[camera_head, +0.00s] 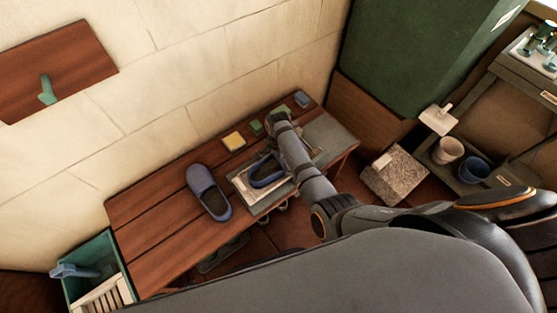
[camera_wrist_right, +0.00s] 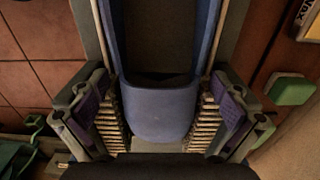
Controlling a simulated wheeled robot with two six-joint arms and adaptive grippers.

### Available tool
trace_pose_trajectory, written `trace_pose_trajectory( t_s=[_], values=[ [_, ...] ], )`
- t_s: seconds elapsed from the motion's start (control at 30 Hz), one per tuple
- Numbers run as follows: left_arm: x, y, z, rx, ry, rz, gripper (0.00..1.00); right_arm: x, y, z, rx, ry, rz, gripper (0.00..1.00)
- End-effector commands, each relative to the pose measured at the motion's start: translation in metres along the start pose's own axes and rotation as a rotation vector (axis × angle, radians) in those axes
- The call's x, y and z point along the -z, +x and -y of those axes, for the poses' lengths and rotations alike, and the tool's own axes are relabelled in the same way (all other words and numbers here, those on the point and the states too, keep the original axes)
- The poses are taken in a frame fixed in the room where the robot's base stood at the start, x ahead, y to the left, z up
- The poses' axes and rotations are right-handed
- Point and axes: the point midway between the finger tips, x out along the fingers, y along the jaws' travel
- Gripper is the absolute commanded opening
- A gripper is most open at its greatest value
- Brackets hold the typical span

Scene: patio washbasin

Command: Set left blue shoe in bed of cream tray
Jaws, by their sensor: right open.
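A blue shoe (camera_head: 267,171) lies in the cream tray (camera_head: 243,184) on the wooden bench, partly hidden by my right arm. In the right wrist view the shoe (camera_wrist_right: 162,110) has its rounded end between the two fingers, with its dark opening beyond. My right gripper (camera_wrist_right: 160,112) is open, one finger on each side of the shoe; contact is not clear. In the head view its fingers are mostly hidden behind my arm. A second blue shoe (camera_head: 208,192) lies on the bench left of the tray. My left gripper is not in view.
A yellow sponge (camera_head: 234,141), a green block (camera_head: 256,127) and a blue-grey item (camera_head: 301,99) lie along the bench's wall side. A green crate (camera_head: 93,272) stands at the bench's left end. The bench's left part is bare. A green cabinet (camera_head: 420,50) stands at the right.

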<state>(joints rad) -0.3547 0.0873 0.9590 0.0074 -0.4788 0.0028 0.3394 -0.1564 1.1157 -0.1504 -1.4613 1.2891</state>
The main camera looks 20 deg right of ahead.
Motion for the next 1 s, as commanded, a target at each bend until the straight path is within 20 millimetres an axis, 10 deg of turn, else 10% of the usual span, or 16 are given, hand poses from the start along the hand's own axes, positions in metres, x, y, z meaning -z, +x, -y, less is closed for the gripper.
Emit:
trace_pose_trajectory(
  t_s=[0.23, 0.63, 1.0],
  values=[
    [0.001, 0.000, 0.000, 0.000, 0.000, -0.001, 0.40, 0.000, -0.005, 0.000, 0.000, 0.000, 0.000, 1.00],
    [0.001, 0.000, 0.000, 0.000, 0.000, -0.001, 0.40, 0.000, -0.070, 0.000, 0.001, 0.000, 0.000, 1.00],
    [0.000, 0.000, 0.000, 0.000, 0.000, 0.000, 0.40, 0.000, -0.075, 0.000, -0.001, 0.000, 0.000, 1.00]
  ],
)
